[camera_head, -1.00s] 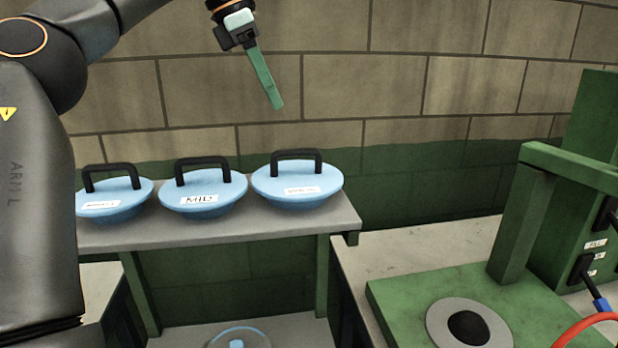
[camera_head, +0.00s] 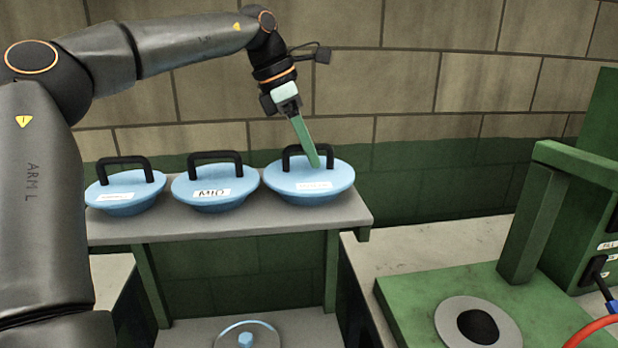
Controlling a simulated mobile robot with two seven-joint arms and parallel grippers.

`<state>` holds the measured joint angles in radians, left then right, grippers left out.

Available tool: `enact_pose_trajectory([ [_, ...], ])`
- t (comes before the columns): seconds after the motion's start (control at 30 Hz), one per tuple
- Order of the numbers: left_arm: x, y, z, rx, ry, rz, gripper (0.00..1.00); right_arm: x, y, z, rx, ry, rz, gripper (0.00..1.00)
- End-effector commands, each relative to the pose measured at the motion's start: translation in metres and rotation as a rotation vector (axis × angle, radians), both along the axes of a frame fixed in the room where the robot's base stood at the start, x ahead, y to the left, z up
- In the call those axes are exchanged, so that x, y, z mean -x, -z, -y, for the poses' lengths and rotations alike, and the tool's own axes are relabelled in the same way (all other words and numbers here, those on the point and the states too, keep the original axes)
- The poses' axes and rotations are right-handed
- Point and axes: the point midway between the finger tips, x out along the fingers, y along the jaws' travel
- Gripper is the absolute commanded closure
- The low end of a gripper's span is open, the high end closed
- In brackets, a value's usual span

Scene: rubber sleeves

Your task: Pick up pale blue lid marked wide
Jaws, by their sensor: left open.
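Three pale blue lids with black handles stand in a row on a grey shelf (camera_head: 230,226). The rightmost and largest lid (camera_head: 282,185) has a white label whose word is too faint to read clearly. The middle lid (camera_head: 235,197) is labelled MID. The left lid (camera_head: 125,203) is the smallest, and its label is unreadable. My left gripper (camera_head: 316,164) comes down over the rightmost lid, its green finger tip in front of the right side of the handle. It is open and holds nothing. I cannot tell whether it touches the lid. My right gripper is out of view.
At the right, a green press frame (camera_head: 530,215) stands on a bench beside a grey ring (camera_head: 449,318) with a dark centre. A brick wall (camera_head: 420,80) is behind the shelf.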

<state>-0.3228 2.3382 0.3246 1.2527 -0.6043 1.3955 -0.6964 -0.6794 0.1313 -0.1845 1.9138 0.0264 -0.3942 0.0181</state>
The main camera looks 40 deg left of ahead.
Motion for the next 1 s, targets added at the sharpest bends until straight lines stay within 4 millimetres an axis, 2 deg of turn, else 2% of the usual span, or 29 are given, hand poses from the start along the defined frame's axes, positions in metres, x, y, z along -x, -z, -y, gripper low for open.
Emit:
enact_pose_trajectory([
  [0.2,-0.0002,0.0004,-0.0001,0.0,-0.001,0.001,0.5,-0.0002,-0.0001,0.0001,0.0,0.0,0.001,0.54],
  [0.63,-0.0002,-0.0003,-0.0001,0.0,0.0,0.001,0.98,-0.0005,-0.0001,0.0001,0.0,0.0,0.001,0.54],
  [1.0,-0.0002,-0.0005,-0.0001,-0.001,-0.001,0.002,1.0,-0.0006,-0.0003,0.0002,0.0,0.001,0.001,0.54],
])
